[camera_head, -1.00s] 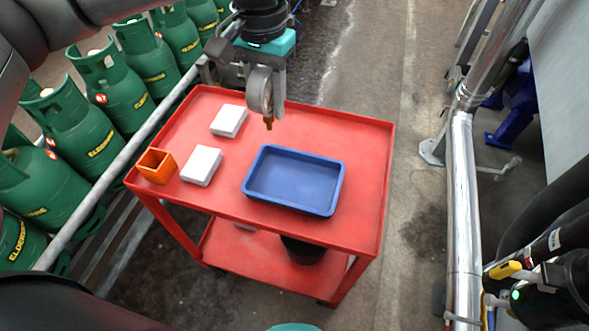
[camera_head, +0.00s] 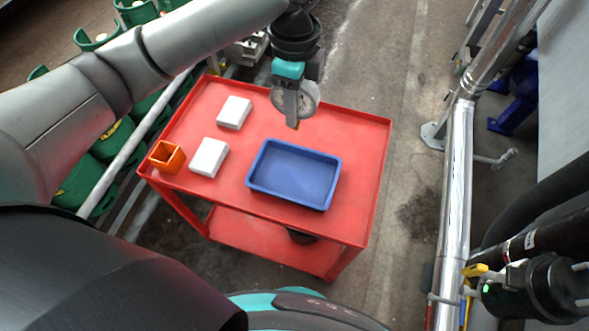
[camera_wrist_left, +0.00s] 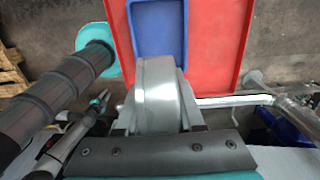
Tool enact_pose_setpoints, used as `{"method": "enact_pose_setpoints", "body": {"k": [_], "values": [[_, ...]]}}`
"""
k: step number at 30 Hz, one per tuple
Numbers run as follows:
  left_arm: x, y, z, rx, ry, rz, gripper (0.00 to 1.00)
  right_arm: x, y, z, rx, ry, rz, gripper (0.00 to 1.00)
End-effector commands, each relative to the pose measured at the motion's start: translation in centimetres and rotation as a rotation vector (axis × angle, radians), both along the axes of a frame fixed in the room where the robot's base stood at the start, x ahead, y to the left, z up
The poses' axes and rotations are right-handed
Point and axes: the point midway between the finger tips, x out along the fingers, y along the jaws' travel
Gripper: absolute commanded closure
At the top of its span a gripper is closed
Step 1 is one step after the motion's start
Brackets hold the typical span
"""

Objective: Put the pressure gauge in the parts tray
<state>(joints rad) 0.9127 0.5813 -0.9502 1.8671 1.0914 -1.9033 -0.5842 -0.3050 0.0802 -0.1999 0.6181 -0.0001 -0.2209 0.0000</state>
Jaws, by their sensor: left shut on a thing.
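The pressure gauge (camera_head: 307,100) is a round silver-rimmed dial with a small brass stem at its lower end. My left gripper (camera_head: 292,108) is shut on it and holds it above the back edge of the red cart. In the left wrist view the gauge's silver case (camera_wrist_left: 156,92) sits between the fingers. The parts tray is the blue tray (camera_head: 256,187) on the cart's top, nearer to me than the gauge. It looks empty, and its blue floor also shows in the left wrist view (camera_wrist_left: 158,28).
The red cart (camera_head: 362,160) also bears two white boxes (camera_head: 209,157) (camera_head: 234,112) and an orange open container (camera_head: 166,157) on its left. Green gas cylinders (camera_head: 112,140) stand behind a rail at left. A shiny vertical pipe (camera_head: 452,190) stands at right. The cart's right side is clear.

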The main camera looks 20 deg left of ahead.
Motion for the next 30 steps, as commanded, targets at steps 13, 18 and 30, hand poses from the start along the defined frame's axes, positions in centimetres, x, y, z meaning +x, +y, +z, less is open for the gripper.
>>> {"method": "enact_pose_setpoints", "body": {"k": [13, 18, 30], "values": [[-0.1, 0.1, -11.3, 0.002, 0.005, -0.005, 1.00, 0.5, 0.0, -2.7, 0.001, -0.007, 0.000, 0.70], [-0.1, 0.1, -14.5, 0.002, 0.002, -0.005, 1.00, 0.5, 0.0, -3.4, 0.001, -0.008, 0.000, 0.70], [-0.1, 0.0, -18.6, 0.002, 0.003, -0.004, 1.00, 0.6, 0.1, -4.5, 0.001, -0.009, 0.000, 0.70]]}}
